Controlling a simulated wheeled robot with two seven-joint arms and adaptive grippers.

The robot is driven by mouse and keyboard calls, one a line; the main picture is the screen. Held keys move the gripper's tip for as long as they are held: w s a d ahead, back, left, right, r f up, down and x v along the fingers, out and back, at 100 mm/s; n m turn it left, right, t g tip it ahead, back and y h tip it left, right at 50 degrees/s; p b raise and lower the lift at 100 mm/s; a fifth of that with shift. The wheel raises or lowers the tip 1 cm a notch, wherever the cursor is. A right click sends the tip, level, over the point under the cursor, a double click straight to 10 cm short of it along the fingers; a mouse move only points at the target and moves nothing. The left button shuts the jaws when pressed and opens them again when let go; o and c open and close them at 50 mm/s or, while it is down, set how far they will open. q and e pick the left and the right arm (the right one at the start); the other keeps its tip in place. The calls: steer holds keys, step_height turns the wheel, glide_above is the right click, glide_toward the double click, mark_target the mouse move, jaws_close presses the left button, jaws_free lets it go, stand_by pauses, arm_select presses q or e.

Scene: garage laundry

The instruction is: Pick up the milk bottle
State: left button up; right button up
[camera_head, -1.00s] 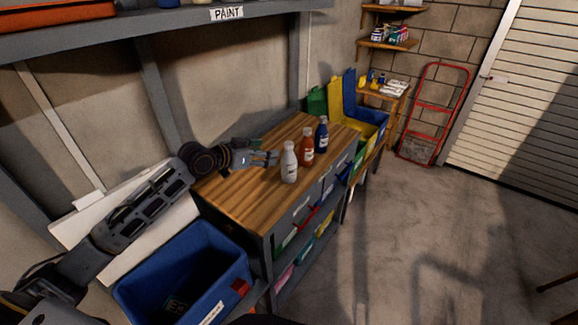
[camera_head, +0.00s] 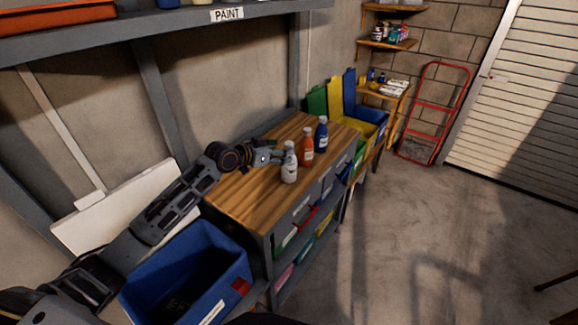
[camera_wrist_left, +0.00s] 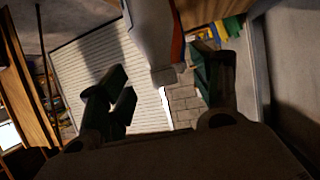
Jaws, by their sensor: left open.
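The white milk bottle (camera_head: 289,171) stands upright on the wooden bench top (camera_head: 247,201), nearest in a row with an orange-red bottle (camera_head: 306,149) and a dark blue bottle (camera_head: 321,137). My left gripper (camera_head: 283,155) reaches from the left to the milk bottle's upper part, fingers open. In the left wrist view the milk bottle (camera_wrist_left: 150,28) appears upside down, its cap end between the two spread fingers (camera_wrist_left: 162,80). Part of the orange-red bottle (camera_wrist_left: 178,45) shows behind it. Whether a finger touches the bottle cannot be told. My right gripper is not in view.
A blue bin (camera_head: 190,270) stands at the bench's near end. Blue, yellow and green lidded bins (camera_head: 350,100) stand beyond the bench. A grey shelf labelled PAINT (camera_head: 228,14) hangs above. The floor (camera_head: 420,220) on the right is mostly clear.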

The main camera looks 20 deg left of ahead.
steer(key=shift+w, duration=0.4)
arm_select(q)
steer(key=shift+x, duration=1.1)
steer(key=shift+p+x, duration=0.4)
steer(key=shift+x, duration=0.75)
steer(key=shift+w+d+f, duration=0.15)
steer(key=shift+w+f, duration=0.05)
steer(key=shift+w, duration=0.1)
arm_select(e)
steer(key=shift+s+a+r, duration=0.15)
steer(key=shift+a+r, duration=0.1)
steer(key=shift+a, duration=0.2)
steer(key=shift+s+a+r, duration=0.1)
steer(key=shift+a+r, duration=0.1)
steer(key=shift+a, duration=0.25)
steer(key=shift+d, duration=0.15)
